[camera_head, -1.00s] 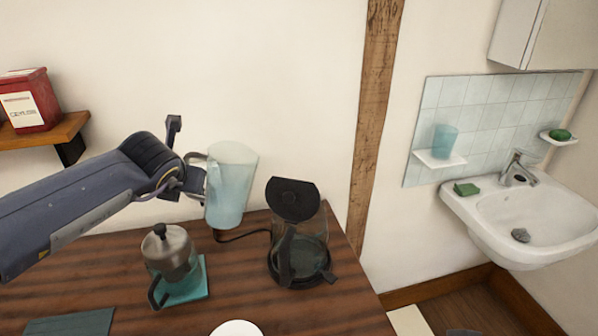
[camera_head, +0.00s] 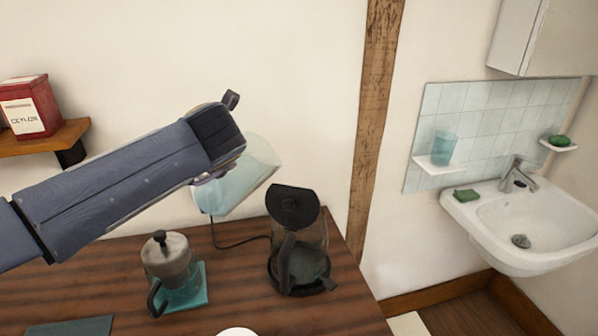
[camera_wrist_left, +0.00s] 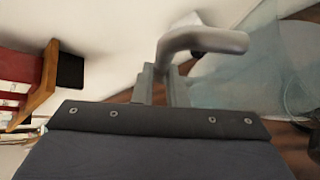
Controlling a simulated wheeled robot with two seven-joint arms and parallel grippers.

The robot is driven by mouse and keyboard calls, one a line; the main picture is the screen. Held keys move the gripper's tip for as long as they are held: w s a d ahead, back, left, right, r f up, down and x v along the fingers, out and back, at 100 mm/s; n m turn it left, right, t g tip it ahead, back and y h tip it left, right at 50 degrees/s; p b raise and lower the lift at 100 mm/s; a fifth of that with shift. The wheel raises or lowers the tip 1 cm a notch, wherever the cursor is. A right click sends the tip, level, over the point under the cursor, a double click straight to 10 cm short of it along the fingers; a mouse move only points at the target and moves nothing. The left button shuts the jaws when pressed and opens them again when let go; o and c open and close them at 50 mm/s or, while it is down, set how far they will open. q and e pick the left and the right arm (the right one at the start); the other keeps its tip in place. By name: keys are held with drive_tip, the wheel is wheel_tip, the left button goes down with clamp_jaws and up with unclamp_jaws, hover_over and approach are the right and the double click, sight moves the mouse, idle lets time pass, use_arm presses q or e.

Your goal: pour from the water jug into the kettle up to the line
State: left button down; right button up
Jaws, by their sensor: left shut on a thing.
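The water jug (camera_head: 243,182) is pale blue and see-through, tilted toward the right, and held above the table at the back. My left gripper (camera_head: 208,180) is shut on its handle, mostly hidden behind my arm in the head view. In the left wrist view the grey handle (camera_wrist_left: 203,41) sits at the fingers, with the jug body (camera_wrist_left: 240,70) to the right. The kettle (camera_head: 300,250) stands upright on its base, its dark lid (camera_head: 293,203) raised. The jug is left of and above the kettle, apart from it. The fill line cannot be made out. My right gripper is not in view.
A cord runs from the kettle across the table (camera_head: 120,262). A white round thing (camera_head: 238,332) lies at the front edge. A red tin (camera_head: 32,108) stands on the left shelf.

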sight(206, 179)
use_arm(q)
drive_tip(key=shift+m+t+y, duration=0.4)
drive_tip(key=shift+m+y, duration=0.2)
drive_tip(key=shift+y, duration=0.3)
drive_tip(key=shift+d+r+p, duration=0.2)
drive_tip(key=shift+d+r, duration=0.05)
drive_tip(key=shift+r, duration=0.4)
drive_tip(key=shift+d+r+p, duration=0.2)
drive_tip(key=shift+r, duration=0.45)
drive_tip(key=shift+d+r+p, duration=0.2)
drive_tip(key=shift+d+r, duration=0.05)
drive_tip(key=shift+r, duration=0.4)
drive_tip(key=shift+s+d+r+m+t+y+p, duration=0.15)
drive_tip(key=shift+d+r+m+y+p, duration=0.15)
drive_tip(key=shift+r, duration=0.25)
drive_tip(key=shift+w+d+r+m+t+y+p, duration=0.15)
drive_tip(key=shift+d+r+y+p, duration=0.15)
drive_tip(key=shift+r, duration=0.2)
drive_tip(key=shift+s+d+r+m+t+y+p, duration=0.1)
drive_tip(key=shift+d+r+m+y+p, duration=0.2)
drive_tip(key=shift+r, duration=0.25)
idle(3.5)
